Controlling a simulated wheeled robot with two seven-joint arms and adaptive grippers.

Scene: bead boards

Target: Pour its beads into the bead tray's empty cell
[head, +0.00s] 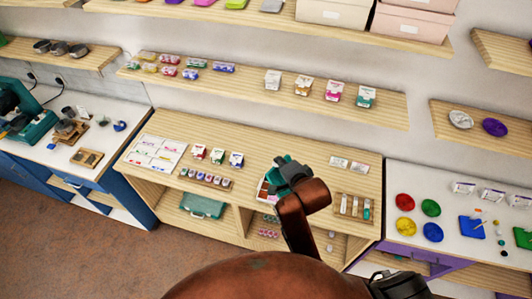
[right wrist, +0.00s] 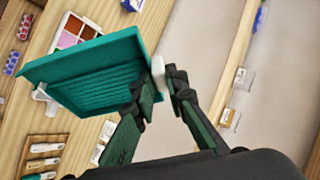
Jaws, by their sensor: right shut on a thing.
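My right gripper (head: 285,172) is over the wooden counter. In the right wrist view the gripper (right wrist: 165,80) is shut on a white tab at the edge of a teal box (right wrist: 85,75). The box is tilted, with a ridged face toward the camera; any beads in it cannot be seen. It also shows as a teal patch in the head view (head: 278,162). The bead tray (right wrist: 58,45), white-rimmed with reddish, pink and pale cells, lies beyond the box and is partly hidden by it. In the head view the gripper covers most of the tray (head: 261,190). My left gripper is out of view.
Small cartons (head: 217,156) and a row of bead tubes (head: 205,178) stand left of the gripper. A wooden rack of tubes (head: 355,206) and white cards (head: 348,164) are right of it. A shelf (head: 230,85) with cartons runs behind. Bare counter lies between.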

